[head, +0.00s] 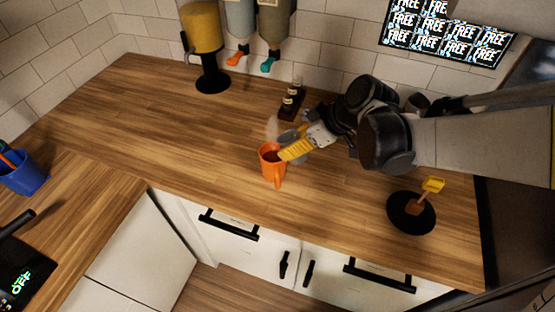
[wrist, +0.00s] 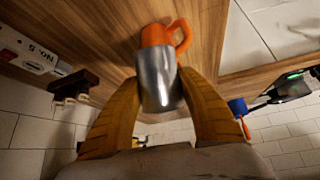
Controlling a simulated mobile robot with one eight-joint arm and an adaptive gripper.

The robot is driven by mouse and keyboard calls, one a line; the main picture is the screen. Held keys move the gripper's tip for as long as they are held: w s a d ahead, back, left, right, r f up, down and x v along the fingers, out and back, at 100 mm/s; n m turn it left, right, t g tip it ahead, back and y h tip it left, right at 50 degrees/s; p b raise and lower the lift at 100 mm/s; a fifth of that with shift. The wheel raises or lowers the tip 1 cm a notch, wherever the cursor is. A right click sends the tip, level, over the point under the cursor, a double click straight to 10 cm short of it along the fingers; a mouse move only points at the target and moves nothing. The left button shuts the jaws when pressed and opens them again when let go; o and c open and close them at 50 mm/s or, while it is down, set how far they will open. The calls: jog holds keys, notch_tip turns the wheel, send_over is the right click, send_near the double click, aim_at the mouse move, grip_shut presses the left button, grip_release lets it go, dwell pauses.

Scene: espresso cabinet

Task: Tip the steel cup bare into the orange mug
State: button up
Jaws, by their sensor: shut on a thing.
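The orange mug (head: 272,168) stands on the wooden counter in the middle of the head view, its handle toward the front edge. Its inside looks dark. The steel cup (head: 292,146) is right behind it, partly hidden by my yellow fingers. My gripper (head: 290,150) is shut on the steel cup, with a finger on each side in the wrist view. There the steel cup (wrist: 158,82) overlaps the orange mug (wrist: 157,36). I cannot tell whether the two touch, how far the cup tilts, or what is in it.
A dark rack with small bottles (head: 291,102) stands behind the cup. A yellow dispenser (head: 202,35) is at the back. A blue container (head: 24,175) is far left. The counter left of the mug is clear.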

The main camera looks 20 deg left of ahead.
aim_at(292, 132)
jog(key=shift+a+r, duration=0.1)
jog(key=shift+r, duration=0.1)
notch_tip(292, 132, up, 4)
jog(key=y, duration=0.2)
jog(key=shift+f+t+y, duration=0.15)
jog(key=shift+t+y, duration=0.15)
jog(key=shift+a+r+y, duration=0.1)
jog(key=shift+r+y, duration=0.15)
jog(key=shift+y, duration=0.05)
jog(key=y+b, duration=0.2)
jog(key=shift+w+a+r+t+b, duration=0.15)
jog(key=shift+a+r+t+b, duration=0.1)
jog(key=shift+r+t+b, duration=0.1)
jog(key=shift+r+y, duration=0.25)
jog(key=shift+y, duration=0.05)
